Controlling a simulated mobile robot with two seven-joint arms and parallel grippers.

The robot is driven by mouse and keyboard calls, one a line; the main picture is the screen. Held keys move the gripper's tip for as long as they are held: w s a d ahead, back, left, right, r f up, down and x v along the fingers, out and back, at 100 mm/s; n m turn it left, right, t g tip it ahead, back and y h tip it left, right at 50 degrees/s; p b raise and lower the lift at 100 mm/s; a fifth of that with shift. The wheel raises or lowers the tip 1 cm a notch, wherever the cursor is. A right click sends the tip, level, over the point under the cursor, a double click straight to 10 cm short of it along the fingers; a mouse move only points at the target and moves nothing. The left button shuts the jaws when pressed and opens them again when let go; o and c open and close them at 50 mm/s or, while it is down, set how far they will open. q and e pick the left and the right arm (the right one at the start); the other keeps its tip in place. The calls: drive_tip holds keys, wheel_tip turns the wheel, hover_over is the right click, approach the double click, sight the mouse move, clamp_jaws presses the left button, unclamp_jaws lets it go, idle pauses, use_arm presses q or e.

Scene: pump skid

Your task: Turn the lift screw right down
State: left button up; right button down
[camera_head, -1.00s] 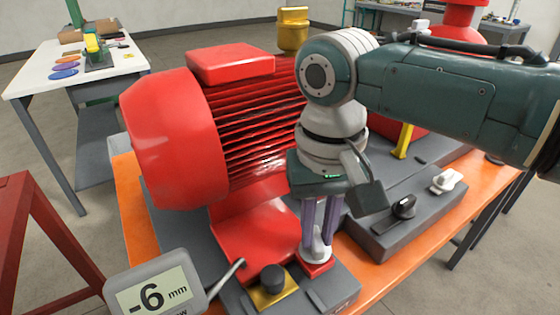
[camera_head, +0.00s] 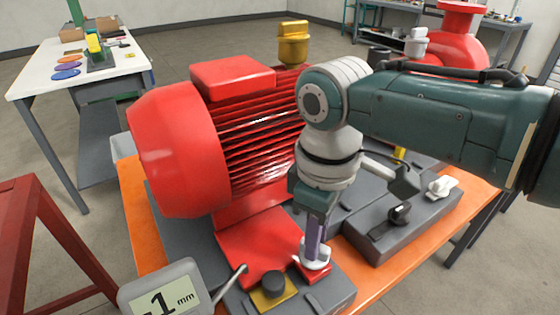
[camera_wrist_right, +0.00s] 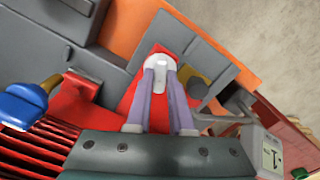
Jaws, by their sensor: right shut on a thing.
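The lift screw has a pale grey-white winged head (camera_head: 316,257) on the red foot of the motor (camera_head: 180,150). My right gripper (camera_head: 315,243) points down and is shut on this head. In the right wrist view the screw head (camera_wrist_right: 160,76) sits between the two purple-grey fingers of the gripper (camera_wrist_right: 161,74). The screw's shaft is hidden. A grey readout (camera_head: 166,300) at the bottom left shows "-1 mm"; its lower part is cut off. My left gripper is not in view.
A black knob on a yellow plate (camera_head: 271,288) and a bent metal lever (camera_head: 232,283) are close left of the screw. A grey box (camera_head: 410,225) with a black and a white knob stands to the right. A red frame (camera_head: 45,235) is at the left.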

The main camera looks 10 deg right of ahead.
drive_tip(key=n, duration=1.2)
drive_tip(key=shift+r+n, duration=0.1)
drive_tip(key=shift+n, duration=0.2)
idle(0.4)
drive_tip(key=c, duration=0.8)
unclamp_jaws()
wheel_tip(320, 180, up, 10)
drive_tip(key=p, duration=0.1)
drive_tip(key=shift+p, duration=0.35)
